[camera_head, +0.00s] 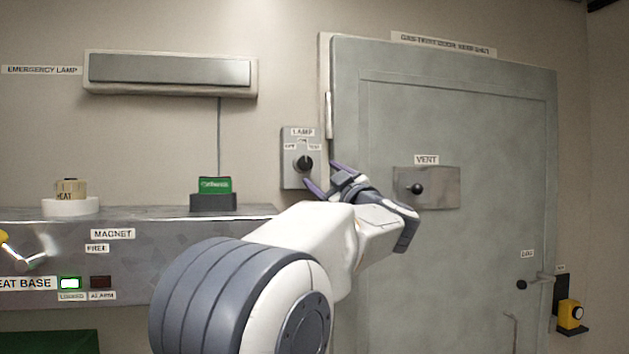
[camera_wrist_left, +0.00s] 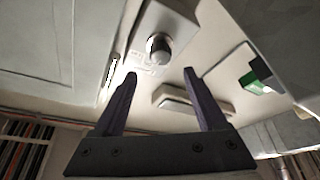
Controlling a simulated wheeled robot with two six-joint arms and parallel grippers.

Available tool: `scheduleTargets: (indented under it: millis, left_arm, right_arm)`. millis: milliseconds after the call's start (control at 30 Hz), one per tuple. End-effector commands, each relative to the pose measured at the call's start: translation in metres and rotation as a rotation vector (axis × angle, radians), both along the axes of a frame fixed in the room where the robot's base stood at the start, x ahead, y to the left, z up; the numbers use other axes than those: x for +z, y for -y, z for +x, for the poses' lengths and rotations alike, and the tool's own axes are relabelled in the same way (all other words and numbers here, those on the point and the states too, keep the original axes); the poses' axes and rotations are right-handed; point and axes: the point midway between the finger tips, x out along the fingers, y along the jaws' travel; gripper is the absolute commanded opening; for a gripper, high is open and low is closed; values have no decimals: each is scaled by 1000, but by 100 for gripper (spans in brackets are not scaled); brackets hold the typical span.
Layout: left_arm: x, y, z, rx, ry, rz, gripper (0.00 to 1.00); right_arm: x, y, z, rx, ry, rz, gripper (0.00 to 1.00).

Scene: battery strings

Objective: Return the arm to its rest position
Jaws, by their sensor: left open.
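My left arm reaches up from the bottom of the head view. Its gripper (camera_head: 322,177) is open, with two purple fingers near the lower right of the lamp switch box (camera_head: 290,176). The box has a black knob (camera_head: 303,164). In the left wrist view the open fingers (camera_wrist_left: 158,88) have nothing between them, and the knob (camera_wrist_left: 159,48) shows beyond them, apart from the fingertips. My right gripper is not in view.
A grey door (camera_head: 450,265) with a vent panel (camera_head: 440,190) fills the right. A metal bench (camera_head: 180,228) at left carries a green block (camera_head: 214,185) on a dark base and a tan roll (camera_head: 70,188) on a white disc. An emergency lamp (camera_head: 170,70) hangs above.

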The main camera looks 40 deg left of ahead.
Motion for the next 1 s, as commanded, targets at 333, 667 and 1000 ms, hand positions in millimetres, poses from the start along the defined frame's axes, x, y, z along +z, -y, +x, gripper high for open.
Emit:
scheduleTargets:
  millis: [333, 667, 1000]
  left_arm:
    - [-3, 9, -5, 0, 0, 0, 74]
    - [-3, 9, -4, -2, -2, 0, 74]
    - [-110, 85, 71, -448, -337, 96, 74]
  right_arm:
    - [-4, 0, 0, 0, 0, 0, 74]
    - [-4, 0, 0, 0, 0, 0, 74]
    - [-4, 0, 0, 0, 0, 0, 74]
